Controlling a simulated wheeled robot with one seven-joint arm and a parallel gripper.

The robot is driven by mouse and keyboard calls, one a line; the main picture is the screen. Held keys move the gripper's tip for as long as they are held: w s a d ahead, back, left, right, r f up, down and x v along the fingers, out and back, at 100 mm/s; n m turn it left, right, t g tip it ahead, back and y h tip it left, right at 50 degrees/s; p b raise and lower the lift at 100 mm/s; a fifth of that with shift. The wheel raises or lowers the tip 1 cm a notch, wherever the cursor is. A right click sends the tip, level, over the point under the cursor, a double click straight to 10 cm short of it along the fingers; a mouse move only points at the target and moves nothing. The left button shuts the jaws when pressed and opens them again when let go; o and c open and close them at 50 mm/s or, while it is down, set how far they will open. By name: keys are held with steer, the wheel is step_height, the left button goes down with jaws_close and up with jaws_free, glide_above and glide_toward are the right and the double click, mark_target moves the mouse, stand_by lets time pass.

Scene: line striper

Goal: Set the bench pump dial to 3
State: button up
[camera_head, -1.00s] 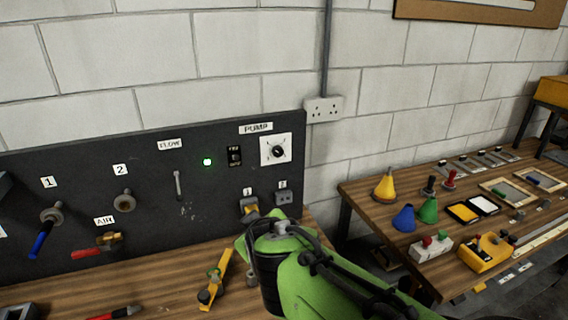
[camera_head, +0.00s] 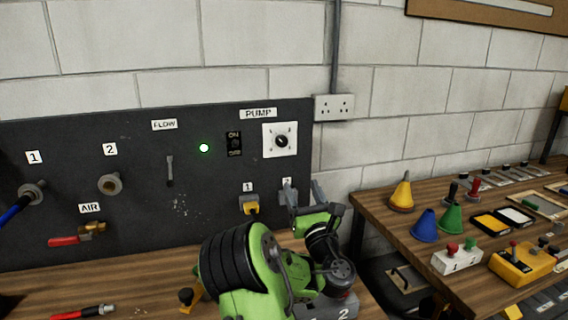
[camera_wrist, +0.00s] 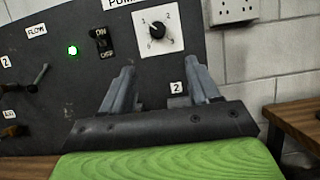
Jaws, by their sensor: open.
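The pump dial (camera_head: 281,141) is a black knob on a white square plate under the PUMP label (camera_head: 258,113), at the right end of the dark panel. The dial also shows in the wrist view (camera_wrist: 157,31), with numbers around it; the pointer's exact setting is too small to read surely. My gripper (camera_head: 305,192) is open and empty, below and slightly right of the dial, apart from it. In the wrist view my two fingers (camera_wrist: 162,80) stand apart, with the dial above the gap between them.
Left of the dial are an ON/OFF switch (camera_head: 234,144) and a lit green lamp (camera_head: 204,148). A yellow plug (camera_head: 251,208) sits in socket 1 below. A wall outlet (camera_head: 334,107) is to the right. The right table (camera_head: 375,215) holds cones and boxes.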

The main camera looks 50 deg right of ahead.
mark_target(283, 144)
steer(key=p+x, duration=0.4)
steer(key=x, duration=0.1)
steer(key=p+x, duration=0.4)
steer(key=x, duration=0.1)
steer(key=p+x, duration=0.4)
steer(key=x, duration=0.1)
steer(key=shift+a+r, duration=0.25)
steer(key=shift+a, duration=0.05)
steer(key=shift+w+d, duration=0.25)
steer(key=shift+w, duration=0.15)
steer(key=c, duration=1)
steer(key=shift+c, duration=0.2)
